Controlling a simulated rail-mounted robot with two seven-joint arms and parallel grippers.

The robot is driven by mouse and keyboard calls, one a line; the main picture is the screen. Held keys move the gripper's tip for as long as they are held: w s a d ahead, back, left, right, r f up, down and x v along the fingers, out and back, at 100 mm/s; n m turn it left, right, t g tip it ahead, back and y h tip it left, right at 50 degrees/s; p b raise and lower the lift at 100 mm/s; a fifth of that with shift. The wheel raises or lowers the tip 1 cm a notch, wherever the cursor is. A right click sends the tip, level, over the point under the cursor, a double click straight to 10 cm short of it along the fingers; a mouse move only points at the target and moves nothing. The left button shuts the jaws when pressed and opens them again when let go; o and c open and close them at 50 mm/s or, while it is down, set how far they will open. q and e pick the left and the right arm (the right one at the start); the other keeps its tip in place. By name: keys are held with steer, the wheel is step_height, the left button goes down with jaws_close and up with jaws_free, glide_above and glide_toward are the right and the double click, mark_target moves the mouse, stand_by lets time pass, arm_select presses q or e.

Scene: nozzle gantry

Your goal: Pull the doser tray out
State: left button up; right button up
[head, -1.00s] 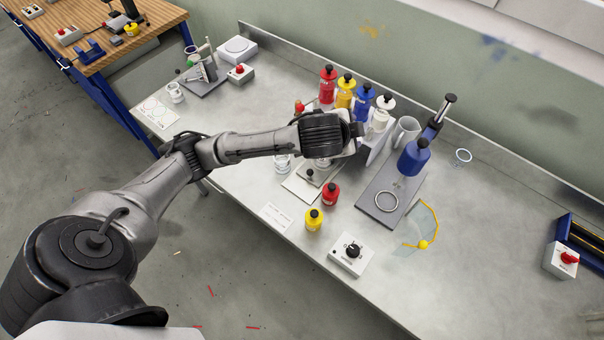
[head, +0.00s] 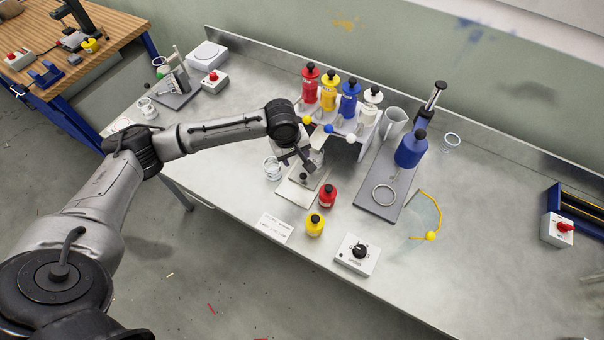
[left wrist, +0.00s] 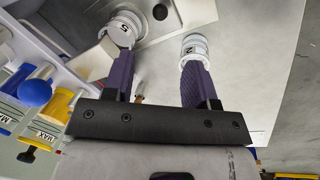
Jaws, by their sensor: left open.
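A pale flat tray (head: 291,194), which I take to be the doser tray, sticks out from under the front of the bottle stand. A small dark knob (head: 303,178) shows on it, and in the left wrist view the knob (left wrist: 160,12) is on the pale tray (left wrist: 185,14). My left gripper (head: 298,162) is open and empty above the tray's inner part, partly hiding it. Contact cannot be told. My right gripper is not in view.
Red (head: 310,84), yellow, blue and white bottles stand on the rack behind. A knob box (head: 356,253) is near the front edge. A blue press (head: 410,150) stands right.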

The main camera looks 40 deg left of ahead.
mark_target(302, 174)
arm_select(q)
steer(key=shift+n, duration=0.6)
steer(key=f, duration=0.4)
steer(key=w+f+b, duration=0.1)
steer(key=f, duration=0.4)
steer(key=w+f, duration=0.1)
steer(key=f, duration=0.3)
steer(key=shift+w+d+f+b, duration=0.25)
steer(key=shift+d+b, duration=0.1)
steer(key=shift+c, duration=0.5)
jaws_close()
